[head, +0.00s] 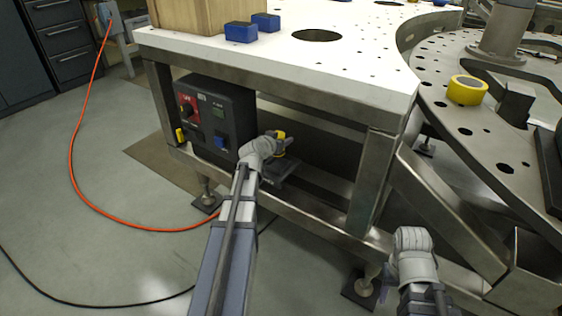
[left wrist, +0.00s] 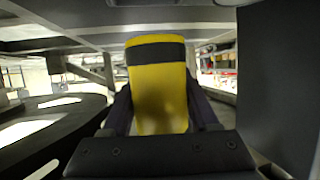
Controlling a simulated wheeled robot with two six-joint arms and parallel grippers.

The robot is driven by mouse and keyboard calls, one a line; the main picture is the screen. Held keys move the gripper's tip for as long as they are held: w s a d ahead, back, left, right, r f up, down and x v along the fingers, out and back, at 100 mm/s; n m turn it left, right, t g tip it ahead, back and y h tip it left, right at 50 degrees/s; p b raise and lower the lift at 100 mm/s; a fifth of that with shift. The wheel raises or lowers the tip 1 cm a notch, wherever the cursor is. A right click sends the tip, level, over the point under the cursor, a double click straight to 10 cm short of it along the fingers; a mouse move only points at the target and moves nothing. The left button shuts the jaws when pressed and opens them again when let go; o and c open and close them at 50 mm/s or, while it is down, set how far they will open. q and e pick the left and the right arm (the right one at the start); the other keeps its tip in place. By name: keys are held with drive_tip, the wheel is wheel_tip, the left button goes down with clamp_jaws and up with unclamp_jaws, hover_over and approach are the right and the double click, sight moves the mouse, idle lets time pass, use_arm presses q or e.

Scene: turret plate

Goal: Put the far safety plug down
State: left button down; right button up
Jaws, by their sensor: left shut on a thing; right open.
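A yellow safety plug with a black band (left wrist: 157,95) stands upright between the two dark fingers of my left gripper (left wrist: 160,112) in the left wrist view. The fingers are shut on it. In the head view my left gripper (head: 274,143) and the small yellow plug (head: 281,134) are beside the right side of the dark control box (head: 236,118), under the white table. The plug's lower end is hidden. Another small yellow piece (head: 180,136) is at the box's lower left. My right gripper (head: 389,280) is open and low near the table's front right leg, partly hidden.
The white perforated table top (head: 330,62) overhangs the box, and its metal leg (head: 372,180) stands right of my left arm. A lower frame rail (head: 310,222) runs below. Blue blocks (head: 241,32) and a yellow ring (head: 466,90) sit higher up. An orange cable (head: 75,150) lies left.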

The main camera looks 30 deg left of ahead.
use_arm(q)
drive_tip(key=shift+f+b, duration=2.6)
drive_tip(key=shift+f, duration=0.65)
drive_tip(key=shift+r, duration=0.15)
use_arm(e)
wheel_tip(320, 180, down, 6)
drive_tip(key=shift+f, duration=0.2)
use_arm(q)
drive_tip(key=shift+c, duration=0.8)
unclamp_jaws()
drive_tip(key=shift+r+p, duration=0.15)
drive_tip(key=shift+p, duration=0.15)
drive_tip(key=p+v, duration=0.4)
drive_tip(key=v, duration=0.8)
use_arm(e)
wheel_tip(320, 180, up, 5)
drive_tip(key=shift+f, duration=0.1)
